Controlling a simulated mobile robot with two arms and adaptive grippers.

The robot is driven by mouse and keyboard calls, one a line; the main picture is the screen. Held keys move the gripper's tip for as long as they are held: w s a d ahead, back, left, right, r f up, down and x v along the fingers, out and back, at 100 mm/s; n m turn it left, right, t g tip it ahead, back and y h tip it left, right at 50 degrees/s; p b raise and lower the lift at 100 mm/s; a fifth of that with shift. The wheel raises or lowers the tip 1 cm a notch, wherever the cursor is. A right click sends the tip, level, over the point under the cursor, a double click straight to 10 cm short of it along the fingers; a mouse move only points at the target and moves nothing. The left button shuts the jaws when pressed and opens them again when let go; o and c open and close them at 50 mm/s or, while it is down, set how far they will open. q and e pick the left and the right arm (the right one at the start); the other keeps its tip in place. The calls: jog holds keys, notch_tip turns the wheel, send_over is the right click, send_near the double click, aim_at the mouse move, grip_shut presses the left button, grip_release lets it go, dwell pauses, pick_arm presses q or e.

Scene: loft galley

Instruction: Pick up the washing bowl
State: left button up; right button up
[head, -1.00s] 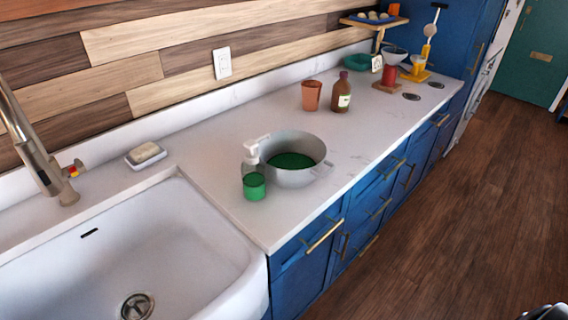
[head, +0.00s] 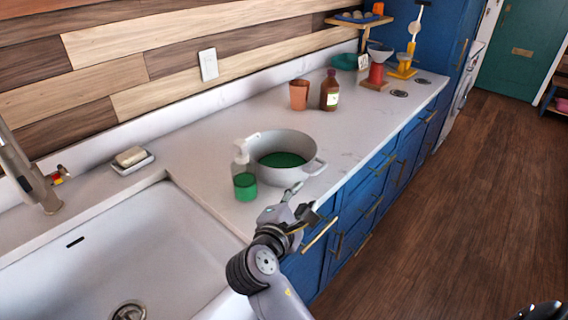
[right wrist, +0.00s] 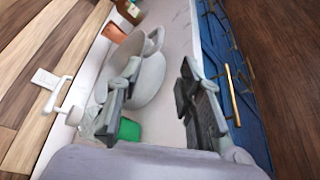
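The washing bowl (head: 284,177) is a light grey, two-handled bowl with green in the bottom. It stands upright on the white counter, right of the sink. It also shows in the right wrist view (right wrist: 147,82), partly covered by a finger. My right gripper (head: 301,201) is in front of the bowl, near its right handle, above the counter's front edge. Its two fingers are spread apart in the right wrist view (right wrist: 161,65), with nothing held between them. Whether a finger touches the bowl cannot be told. My left gripper is not in view.
A soap dispenser (head: 244,184) with green liquid stands close against the bowl's left side. A terracotta cup (head: 299,95) and brown bottle (head: 330,92) stand behind. The white sink (head: 130,250) is at left. Bare counter (head: 355,130) lies right of the bowl.

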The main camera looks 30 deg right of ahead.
aim_at(318, 172)
jog(key=p+x, duration=0.2)
jog(key=x, duration=0.9)
jog(key=shift+w+d, duration=0.2)
jog(key=shift+f+p+x, duration=0.15)
jog(key=shift+p+x, duration=0.2)
jog(key=shift+x, duration=1)
jog(key=shift+f+p+x, duration=0.1)
jog(key=shift+p+x, duration=0.2)
jog(key=shift+x, duration=1)
jog(key=shift+a, duration=0.15)
jog(key=shift+c, duration=0.4)
grip_shut()
jog(key=shift+r, duration=0.1)
